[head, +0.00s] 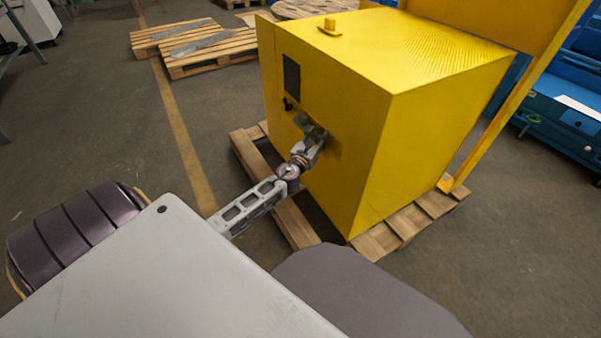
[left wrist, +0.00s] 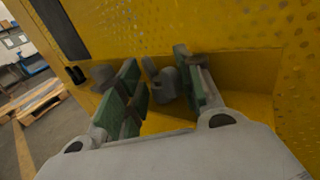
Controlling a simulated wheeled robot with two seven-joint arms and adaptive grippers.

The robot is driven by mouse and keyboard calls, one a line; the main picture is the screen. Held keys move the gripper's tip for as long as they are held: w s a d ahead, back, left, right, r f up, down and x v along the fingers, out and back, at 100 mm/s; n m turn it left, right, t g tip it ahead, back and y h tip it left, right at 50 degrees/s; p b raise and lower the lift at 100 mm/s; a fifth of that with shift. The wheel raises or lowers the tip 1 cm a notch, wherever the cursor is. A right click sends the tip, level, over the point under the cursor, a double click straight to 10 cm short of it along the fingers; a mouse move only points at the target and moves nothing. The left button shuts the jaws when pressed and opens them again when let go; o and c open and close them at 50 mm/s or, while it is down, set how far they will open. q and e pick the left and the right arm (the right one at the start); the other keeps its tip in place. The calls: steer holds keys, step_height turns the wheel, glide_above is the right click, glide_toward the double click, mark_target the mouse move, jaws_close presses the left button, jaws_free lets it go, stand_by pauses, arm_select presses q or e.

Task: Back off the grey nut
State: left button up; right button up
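My left gripper (head: 312,138) is at the front face of the yellow machine housing (head: 335,105), and its fingers point at a recess in that face. In the left wrist view the two green-padded fingers (left wrist: 158,85) stand apart. A small grey part (left wrist: 167,82), perhaps the grey nut, shows between them, nearer the right finger. A gap shows between it and the left finger. Another grey rounded part (left wrist: 103,75) is just outside the left finger. The gripper hides much of the recess, so the nut's thread and seat cannot be made out. My right gripper is out of view.
The housing stands on a wooden pallet (head: 398,236). A dark panel (head: 291,78) and a black knob (head: 287,104) are on its face near the gripper. More pallets (head: 207,58) lie behind at the left.

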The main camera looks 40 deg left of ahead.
arm_select(q)
steer(key=shift+a+f+m+h+b, duration=0.15)
steer(key=shift+m+h+b, duration=0.7)
steer(key=shift+h, duration=0.55)
steer(key=shift+s, duration=6.95)
steer(key=s+d+f+n+g, duration=0.4)
steer(key=f+n, duration=0.4)
steer(key=n, duration=0.7)
steer(key=s+d+f+n+g, duration=0.4)
steer(key=s+d+f+n, duration=0.2)
steer(key=n, duration=0.9)
steer(key=shift+s+d+f, duration=0.2)
steer(key=shift+d+f, duration=0.2)
steer(key=shift+f, duration=0.9)
